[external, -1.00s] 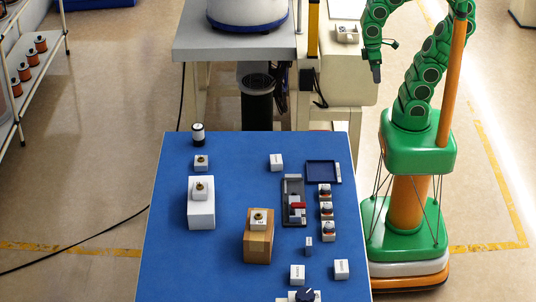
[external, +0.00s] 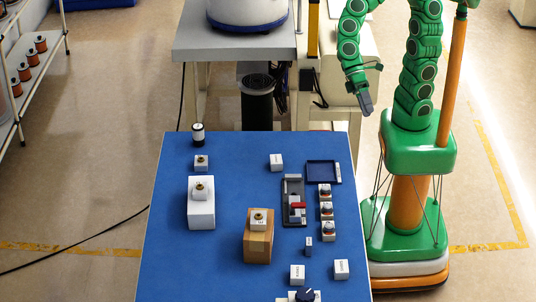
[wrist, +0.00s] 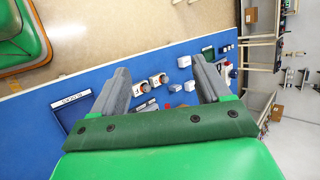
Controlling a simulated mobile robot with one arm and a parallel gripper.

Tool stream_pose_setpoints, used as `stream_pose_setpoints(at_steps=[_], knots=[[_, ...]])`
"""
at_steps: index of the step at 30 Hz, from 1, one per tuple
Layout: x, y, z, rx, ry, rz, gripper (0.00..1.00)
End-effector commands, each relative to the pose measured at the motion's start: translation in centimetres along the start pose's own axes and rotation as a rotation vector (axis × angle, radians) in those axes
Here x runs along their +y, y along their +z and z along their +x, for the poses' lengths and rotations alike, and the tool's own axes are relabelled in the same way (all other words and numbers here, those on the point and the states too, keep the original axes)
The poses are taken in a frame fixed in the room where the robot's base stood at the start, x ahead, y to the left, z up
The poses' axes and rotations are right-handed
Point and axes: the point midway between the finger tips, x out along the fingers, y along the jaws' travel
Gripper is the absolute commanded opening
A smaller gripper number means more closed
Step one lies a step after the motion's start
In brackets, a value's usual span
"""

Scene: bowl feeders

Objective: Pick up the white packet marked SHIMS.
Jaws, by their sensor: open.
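Several small white packets with dark print lie on the blue table; the print is too small to read, so I cannot tell which is marked SHIMS. One white packet (external: 276,162) is near the table's far middle. Two more, a front packet (external: 298,274) and a right packet (external: 341,268), are near the front right. My gripper (external: 366,104) hangs beyond the table's far right corner, above and apart from it. In the wrist view my gripper (wrist: 160,70) is open, with nothing between its two grey fingers.
A blue tray (external: 338,181) and a dark grey organizer (external: 294,222) lie on the table's right half. Small labelled parts stand beside them. A white block (external: 201,222) and a brown box (external: 258,252) carry small fittings. The table's left front is clear.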

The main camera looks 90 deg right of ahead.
Motion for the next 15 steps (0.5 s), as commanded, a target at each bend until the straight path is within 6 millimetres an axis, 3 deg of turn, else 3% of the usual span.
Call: stream_pose_setpoints(at_steps=[6,15], knots=[[-7.2,-2.3,3.7,-0.073,-0.199,0.091,0.77],[-14.8,-6.3,8.5,-0.152,-0.417,0.303,0.77]])
